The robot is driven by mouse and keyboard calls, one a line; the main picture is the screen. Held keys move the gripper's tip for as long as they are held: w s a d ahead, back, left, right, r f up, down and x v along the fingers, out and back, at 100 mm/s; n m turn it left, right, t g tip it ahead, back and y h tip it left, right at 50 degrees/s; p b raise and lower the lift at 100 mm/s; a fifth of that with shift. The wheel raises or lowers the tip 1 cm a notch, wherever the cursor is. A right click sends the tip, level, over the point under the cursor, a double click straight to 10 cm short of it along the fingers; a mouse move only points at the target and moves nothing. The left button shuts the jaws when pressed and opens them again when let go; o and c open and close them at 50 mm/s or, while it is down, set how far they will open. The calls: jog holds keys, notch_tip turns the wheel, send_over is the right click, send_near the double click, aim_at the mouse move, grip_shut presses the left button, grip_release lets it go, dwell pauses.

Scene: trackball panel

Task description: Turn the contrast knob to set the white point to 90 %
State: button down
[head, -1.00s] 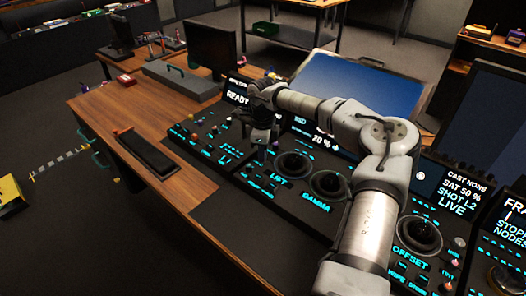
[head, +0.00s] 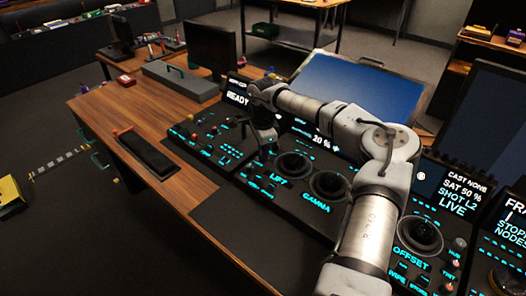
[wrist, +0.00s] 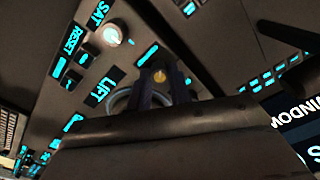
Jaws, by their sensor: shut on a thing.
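The trackball panel (head: 255,185) lies on the desk below my arm. My gripper (head: 267,152) points down at the panel left of the LIFT trackball (head: 293,166). In the wrist view my gripper (wrist: 160,85) is shut on a small knob (wrist: 160,75) with a yellowish top. Its label is hidden, so I cannot read whether it says contrast. A pale knob labelled SAT (wrist: 112,35) stands apart from the fingers. The panel screen (head: 322,138), partly covered by my arm, reads 20 %.
The GAMMA trackball (head: 329,186) and the OFFSET trackball (head: 420,234) sit to the right, beside my forearm. Another screen (head: 460,195) reads SAT 50 %. A large blue display (head: 345,80) stands behind. A dark pad (head: 146,157) lies on the wood at left.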

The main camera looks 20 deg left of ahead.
jog(key=shift+a, duration=0.1)
jog(key=c, duration=1.3)
grip_release()
jog(key=shift+r, duration=0.1)
notch_tip(320, 180, up, 14)
jog(key=shift+f+b, duration=0.15)
jog(key=shift+b, duration=0.85)
